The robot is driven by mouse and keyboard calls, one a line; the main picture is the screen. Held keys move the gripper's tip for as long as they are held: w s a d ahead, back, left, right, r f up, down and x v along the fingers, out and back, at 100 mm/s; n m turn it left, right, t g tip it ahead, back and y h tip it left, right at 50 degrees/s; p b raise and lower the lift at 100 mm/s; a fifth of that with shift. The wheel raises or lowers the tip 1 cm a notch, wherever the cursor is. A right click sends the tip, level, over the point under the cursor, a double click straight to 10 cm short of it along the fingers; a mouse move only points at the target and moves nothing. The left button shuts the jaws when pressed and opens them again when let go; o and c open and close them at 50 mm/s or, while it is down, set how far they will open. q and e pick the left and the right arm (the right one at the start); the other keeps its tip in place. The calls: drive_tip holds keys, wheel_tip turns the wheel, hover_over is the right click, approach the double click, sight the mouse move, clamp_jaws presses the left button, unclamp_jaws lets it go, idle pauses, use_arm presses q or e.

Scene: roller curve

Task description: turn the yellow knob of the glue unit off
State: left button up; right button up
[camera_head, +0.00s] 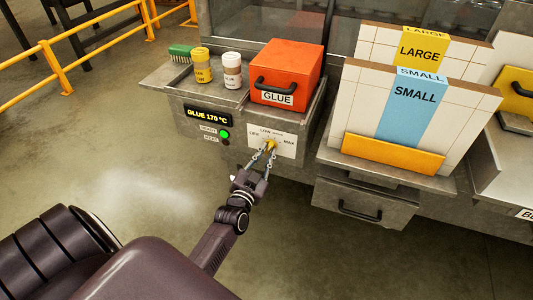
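The yellow knob (270,145) sits on a white dial plate (287,146) marked OFF, LOW and MAX, on the front of the grey glue unit (186,121). My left gripper (265,153) is at the knob, its fingertips reaching up to it and partly covering it. I cannot tell whether the fingers are closed on it. The knob's pointing direction is hard to read. Left of the plate, a display (209,115) reads GLUE 170 °C, and a green lamp (224,133) is lit beside the READY label. My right gripper is not in view.
On top of the unit stand an orange GLUE box (287,68), two small jars (202,66) (232,71) and a green brush (181,51). To the right is a rack with LARGE and SMALL cards (413,105). A yellow railing (55,67) runs at left. The floor in front is clear.

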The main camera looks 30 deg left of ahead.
use_arm(q)
clamp_jaws()
drive_tip(key=shift+n, duration=0.4)
drive_tip(key=n+p, duration=0.1)
drive_tip(key=n, duration=0.1)
drive_tip(key=shift+n, duration=0.4)
drive_tip(key=n, duration=0.4)
drive_tip(key=shift+n, duration=0.3)
drive_tip(key=n, duration=0.4)
drive_tip(key=shift+n, duration=2.1)
drive_tip(key=o, duration=0.5)
unclamp_jaws()
